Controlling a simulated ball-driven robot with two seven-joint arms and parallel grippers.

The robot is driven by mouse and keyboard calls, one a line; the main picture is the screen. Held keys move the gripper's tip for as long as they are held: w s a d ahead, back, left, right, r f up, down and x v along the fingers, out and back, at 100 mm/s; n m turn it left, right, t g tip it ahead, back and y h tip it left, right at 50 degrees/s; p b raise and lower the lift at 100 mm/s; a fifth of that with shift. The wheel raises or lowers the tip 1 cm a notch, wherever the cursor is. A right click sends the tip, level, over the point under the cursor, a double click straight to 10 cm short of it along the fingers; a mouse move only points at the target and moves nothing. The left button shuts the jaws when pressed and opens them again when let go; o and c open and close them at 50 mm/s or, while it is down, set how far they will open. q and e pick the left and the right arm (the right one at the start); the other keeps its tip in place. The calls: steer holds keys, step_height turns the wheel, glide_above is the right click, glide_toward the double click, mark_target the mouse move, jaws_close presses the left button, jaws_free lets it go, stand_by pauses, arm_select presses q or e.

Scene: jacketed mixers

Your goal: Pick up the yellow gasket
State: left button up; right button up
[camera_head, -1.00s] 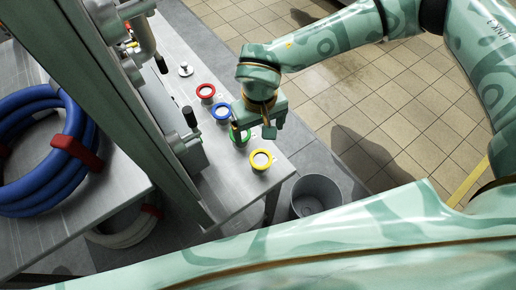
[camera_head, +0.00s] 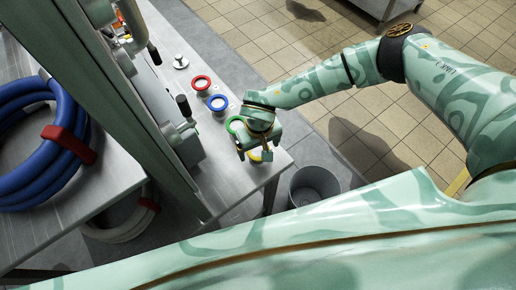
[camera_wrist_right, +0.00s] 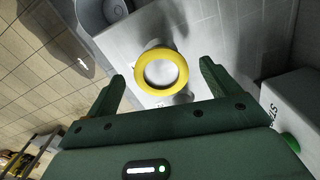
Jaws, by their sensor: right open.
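The yellow gasket (camera_wrist_right: 177,81) is a ring on a light round holder on the metal table, seen in the right wrist view ahead of my open right gripper (camera_wrist_right: 163,78). It lies between the lines of the two fingers, a little beyond the tips, with no contact visible. In the head view my right gripper (camera_head: 256,154) is above the gasket (camera_head: 256,156) and hides most of it. My left gripper is not in view.
Red (camera_head: 201,83), blue (camera_head: 218,103) and green (camera_head: 234,124) rings stand in a row with the gasket on the metal table (camera_head: 222,190). A grey bin (camera_head: 313,186) stands on the floor off the table's end. A blue coiled hose (camera_head: 70,140) lies at left.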

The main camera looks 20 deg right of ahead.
steer(key=shift+f, duration=0.2)
stand_by(0.5)
steer(key=shift+c, duration=0.3)
steer(key=c, duration=1)
